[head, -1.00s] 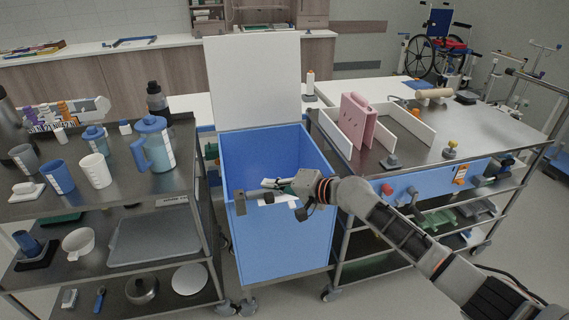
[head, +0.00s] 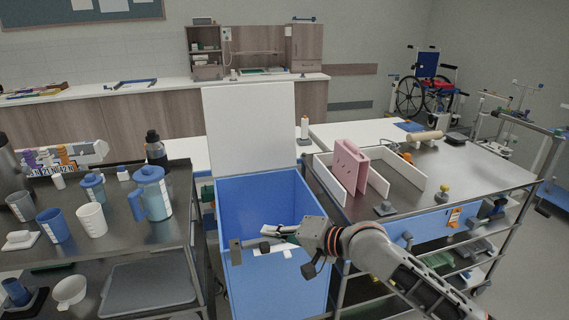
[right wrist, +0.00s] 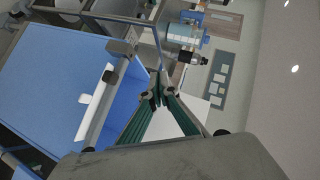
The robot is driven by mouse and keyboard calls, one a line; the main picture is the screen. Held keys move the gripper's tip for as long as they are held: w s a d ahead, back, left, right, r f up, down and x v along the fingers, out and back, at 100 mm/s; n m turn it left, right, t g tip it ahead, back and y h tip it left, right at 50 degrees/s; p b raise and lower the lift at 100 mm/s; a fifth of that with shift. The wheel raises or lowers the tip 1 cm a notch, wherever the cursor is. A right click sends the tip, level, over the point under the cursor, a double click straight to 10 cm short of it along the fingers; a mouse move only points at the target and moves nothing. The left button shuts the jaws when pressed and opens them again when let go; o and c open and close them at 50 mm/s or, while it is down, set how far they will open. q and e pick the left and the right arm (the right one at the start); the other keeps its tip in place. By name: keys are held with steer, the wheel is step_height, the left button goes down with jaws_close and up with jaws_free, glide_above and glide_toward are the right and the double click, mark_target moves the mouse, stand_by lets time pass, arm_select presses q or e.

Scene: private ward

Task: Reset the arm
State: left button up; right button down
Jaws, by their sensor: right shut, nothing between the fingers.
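My right arm (head: 378,250) comes in from the lower right. Its gripper (head: 268,232) is over the front part of the open blue bin (head: 262,192), near the front rim. In the right wrist view the two green-lined fingers (right wrist: 158,97) meet at their tips, with nothing held between them. The bin's blue wall (right wrist: 60,105) shows to the left of the fingers there. My left gripper is in neither current view.
The bin's white lid (head: 250,125) stands upright behind it. A cart at left bears a blue-lidded jug (head: 155,197) and cups. The steel table at right (head: 465,175) bears a pink folder (head: 349,168) between white dividers.

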steer(key=s+d+f+n+t+h, duration=0.1)
steer(key=s+d+f+h, duration=0.1)
steer(key=s+d+f, duration=0.35)
steer(key=s+d+f+t+h, duration=0.1)
steer(key=s+d+f+t, duration=0.15)
steer(key=f, duration=0.55)
steer(key=s+d+f+n+h, duration=0.1)
steer(key=s+d+f+h, duration=0.2)
steer(key=f, duration=0.4)
steer(key=s+d+f+n+h, duration=0.2)
steer(key=s+d+f, duration=0.3)
steer(key=s+d, duration=0.3)
steer(key=s+d+f+n+h, duration=0.2)
steer(key=s+d+f, duration=0.4)
steer(key=s+d, duration=0.2)
steer(key=shift+s+f, duration=0.15)
steer(key=shift+s, duration=0.75)
steer(key=shift+d, duration=0.1)
